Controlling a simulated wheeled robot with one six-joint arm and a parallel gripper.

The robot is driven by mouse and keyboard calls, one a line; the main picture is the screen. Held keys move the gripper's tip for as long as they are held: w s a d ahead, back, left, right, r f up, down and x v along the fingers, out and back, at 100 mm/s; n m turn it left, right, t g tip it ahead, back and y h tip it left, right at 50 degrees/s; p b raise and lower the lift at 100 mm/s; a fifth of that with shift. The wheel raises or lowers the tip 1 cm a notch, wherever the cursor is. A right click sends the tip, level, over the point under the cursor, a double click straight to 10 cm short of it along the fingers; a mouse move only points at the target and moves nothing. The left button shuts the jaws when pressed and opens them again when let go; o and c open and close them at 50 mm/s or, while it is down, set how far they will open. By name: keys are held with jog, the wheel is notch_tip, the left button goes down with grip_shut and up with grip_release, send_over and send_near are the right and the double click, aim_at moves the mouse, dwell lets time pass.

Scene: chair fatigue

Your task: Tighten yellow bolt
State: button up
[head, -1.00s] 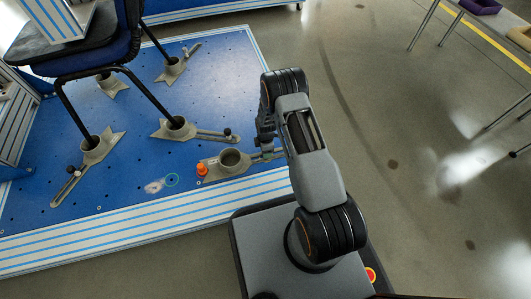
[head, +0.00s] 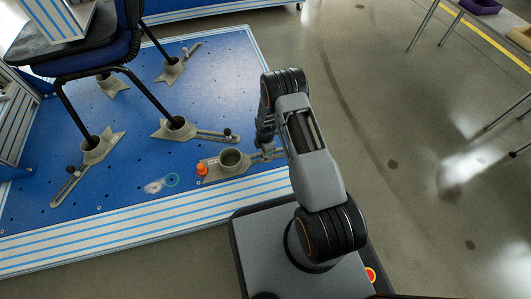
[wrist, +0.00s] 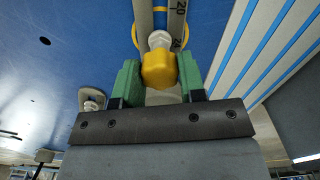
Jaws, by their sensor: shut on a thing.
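The yellow bolt (wrist: 159,68) shows in the wrist view, with a rounded yellow head and a pale metal shank above it. My gripper (wrist: 158,82) has green fingers on both sides of the yellow head and is shut on it. In the head view my gripper (head: 267,152) is low over the blue platform, beside the right end of a grey metal clamp base (head: 215,172). My own arm hides most of the gripper and the yellow bolt there.
An orange knob (head: 201,169) and a round socket (head: 230,158) are on the same clamp base. A blue chair (head: 100,60) stands in other clamps on the blue perforated platform (head: 215,80). A striped rail (head: 150,222) edges the platform.

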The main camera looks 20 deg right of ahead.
jog(key=shift+c, duration=0.9)
jog(key=m, duration=0.4)
jog(key=o, duration=1.1)
notch_tip(320, 180, up, 14)
jog(key=p, duration=0.6)
